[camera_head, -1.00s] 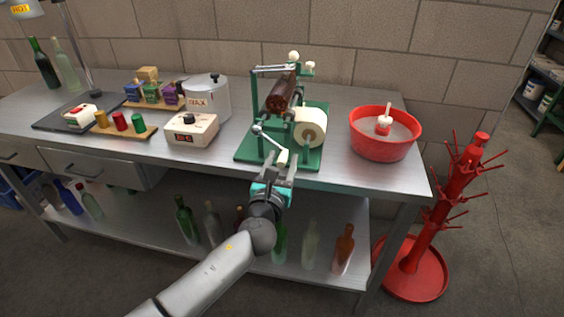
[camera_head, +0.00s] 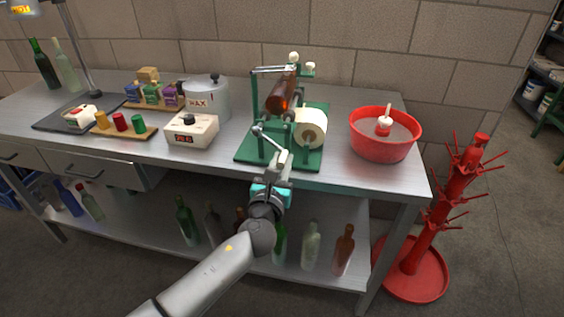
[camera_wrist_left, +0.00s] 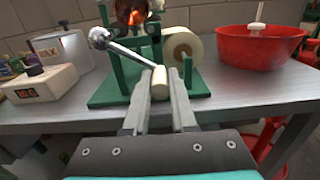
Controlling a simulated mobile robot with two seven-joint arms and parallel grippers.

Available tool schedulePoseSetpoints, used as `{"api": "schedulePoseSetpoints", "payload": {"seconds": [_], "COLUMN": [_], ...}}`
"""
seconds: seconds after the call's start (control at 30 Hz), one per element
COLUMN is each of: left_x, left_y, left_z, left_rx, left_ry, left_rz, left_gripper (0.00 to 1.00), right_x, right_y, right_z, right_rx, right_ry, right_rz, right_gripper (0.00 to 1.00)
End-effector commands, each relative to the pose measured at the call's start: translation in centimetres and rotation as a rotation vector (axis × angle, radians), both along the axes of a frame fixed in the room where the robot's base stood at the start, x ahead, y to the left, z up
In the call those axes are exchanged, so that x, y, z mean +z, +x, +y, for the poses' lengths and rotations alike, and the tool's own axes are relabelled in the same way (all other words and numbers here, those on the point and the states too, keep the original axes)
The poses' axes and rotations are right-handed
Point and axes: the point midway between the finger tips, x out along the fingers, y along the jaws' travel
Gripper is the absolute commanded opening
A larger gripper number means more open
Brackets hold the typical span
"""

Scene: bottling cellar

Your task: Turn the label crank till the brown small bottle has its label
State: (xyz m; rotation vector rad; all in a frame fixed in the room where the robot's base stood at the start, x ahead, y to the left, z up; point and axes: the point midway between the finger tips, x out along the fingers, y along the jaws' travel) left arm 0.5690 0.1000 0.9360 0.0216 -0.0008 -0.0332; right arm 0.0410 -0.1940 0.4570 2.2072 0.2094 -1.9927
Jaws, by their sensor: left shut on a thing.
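The brown small bottle (camera_head: 281,97) lies on the rollers of the green label machine (camera_head: 250,153). Its visible side is glossy amber-brown glass; its underside is hidden. The bottle also shows at the top of the left wrist view (camera_wrist_left: 130,11). A cream label roll (camera_head: 311,127) sits at the machine's right. The label crank (camera_head: 269,138) has a metal arm with a cream handle (camera_wrist_left: 160,83). My left gripper (camera_head: 281,163) is shut on this handle, one finger on each side. My right gripper is in neither current view.
A red basin (camera_head: 382,145) stands right of the machine. A white wax pot (camera_head: 208,99) and a box with a red display (camera_head: 192,132) stand left. A red bottle tree (camera_head: 446,205) stands on the floor at right. Several bottles stand on the lower shelf.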

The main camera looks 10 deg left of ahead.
Motion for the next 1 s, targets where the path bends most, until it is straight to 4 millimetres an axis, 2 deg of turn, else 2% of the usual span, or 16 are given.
{"api": "schedulePoseSetpoints", "payload": {"seconds": [0.3, 1.0], "left_x": [-0.07, -0.28], "left_y": [-0.06, -0.08], "left_z": [-0.18, 0.32], "left_rx": [-0.004, -0.005], "left_ry": [-0.001, 0.024], "left_rz": [0.001, 0.001], "left_gripper": [0.0, 0.0], "right_x": [-0.01, 0.05], "right_y": [0.0, -0.02], "right_z": [0.6, 0.11], "right_rx": [-0.001, 0.002], "right_ry": [0.008, 0.002], "right_rz": [0.001, 0.0], "right_gripper": [1.0, 1.0]}}
